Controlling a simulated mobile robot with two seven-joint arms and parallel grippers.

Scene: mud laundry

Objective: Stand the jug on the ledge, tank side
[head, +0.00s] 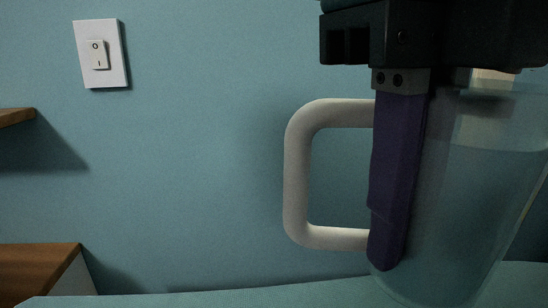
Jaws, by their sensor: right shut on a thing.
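A clear jug (465,200) with a pale handle (297,175) fills the right of the head view. It stands about upright with a slight tilt, and its right side runs out of the picture. My right gripper (398,225) comes down from above, shut on the jug, with one dark purple finger in front of it beside the handle. The other finger is mostly hidden. The jug's base overlaps a teal surface (250,296) along the bottom edge; I cannot tell if they touch or if this is the ledge. No tank is recognisable. My left gripper is out of view.
A teal wall (210,170) stands behind, with a white switch (100,54) at the upper left. A wooden shelf end (15,116) and a wood-topped unit (38,268) are at the left edge. The visible teal surface left of the jug is bare.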

